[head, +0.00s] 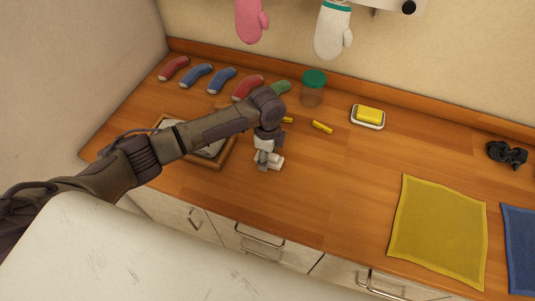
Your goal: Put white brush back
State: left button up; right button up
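My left gripper (266,157) reaches in from the left and points down over the wooden counter (300,205). A small white object (274,161), which may be the white brush, shows right at its fingertips. The fingers partly cover it, so I cannot tell whether they are closed on it or just around it. A wood-framed tray (222,161) with a grey inside lies left of the gripper, partly hidden under my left arm. My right gripper is not in view.
Several coloured socks (197,75) lie along the back left. A green-lidded jar (312,94), yellow pegs (322,127) and a dish with a yellow sponge (368,115) stand behind. A yellow cloth (438,232) and black item (506,154) lie right. Mid-counter is clear.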

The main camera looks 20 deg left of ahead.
pick_arm(q)
notch_tip(320, 180, up, 12)
jog(key=b, duration=0.2)
jog(key=shift+r, duration=0.2)
dwell(0.3)
dwell(0.4)
